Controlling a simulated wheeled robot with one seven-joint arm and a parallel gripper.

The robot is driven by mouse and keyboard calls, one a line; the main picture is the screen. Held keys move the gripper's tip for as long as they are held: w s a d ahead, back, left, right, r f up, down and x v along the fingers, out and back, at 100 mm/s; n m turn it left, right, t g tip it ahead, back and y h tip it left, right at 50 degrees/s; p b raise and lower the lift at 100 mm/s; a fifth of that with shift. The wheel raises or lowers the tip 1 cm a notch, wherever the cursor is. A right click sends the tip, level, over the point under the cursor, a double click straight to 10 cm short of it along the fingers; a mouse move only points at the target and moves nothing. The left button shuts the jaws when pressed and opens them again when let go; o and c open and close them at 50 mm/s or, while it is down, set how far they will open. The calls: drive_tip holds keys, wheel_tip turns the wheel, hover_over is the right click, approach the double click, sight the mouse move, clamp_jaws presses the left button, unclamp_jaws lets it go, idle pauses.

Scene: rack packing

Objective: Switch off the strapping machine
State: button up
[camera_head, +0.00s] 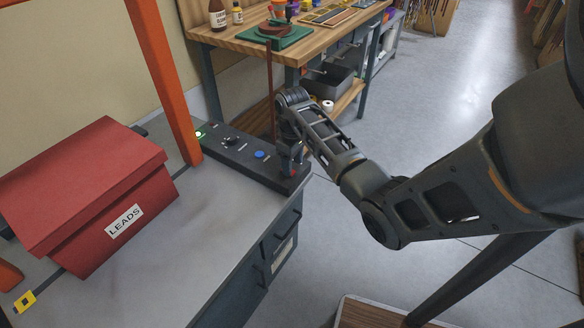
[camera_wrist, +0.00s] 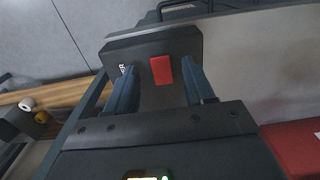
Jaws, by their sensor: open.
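The strapping machine has a grey top (camera_head: 215,215), an orange arch post (camera_head: 165,75) and a dark control panel (camera_head: 240,152) along its far edge. The panel carries a lit green lamp (camera_head: 198,134), a black knob (camera_head: 230,141) and a blue button (camera_head: 259,154). My gripper (camera_head: 291,165) points down over the panel's right end and hides much of it. In the wrist view, a red switch (camera_wrist: 162,70) shows between the two open fingers of my gripper (camera_wrist: 161,86), with nothing held. Whether the fingers touch the panel cannot be told. Part of the lettering beside the switch is covered.
A red box marked LEADS (camera_head: 90,190) sits on the machine top beneath the arch. A wooden workbench (camera_head: 265,45) with bottles and a green-based tool stands behind. A grey bin (camera_head: 328,82) is on its lower shelf. Open floor (camera_head: 430,85) lies to the right.

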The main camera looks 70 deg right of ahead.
drive_tip(key=shift+f, duration=1.1)
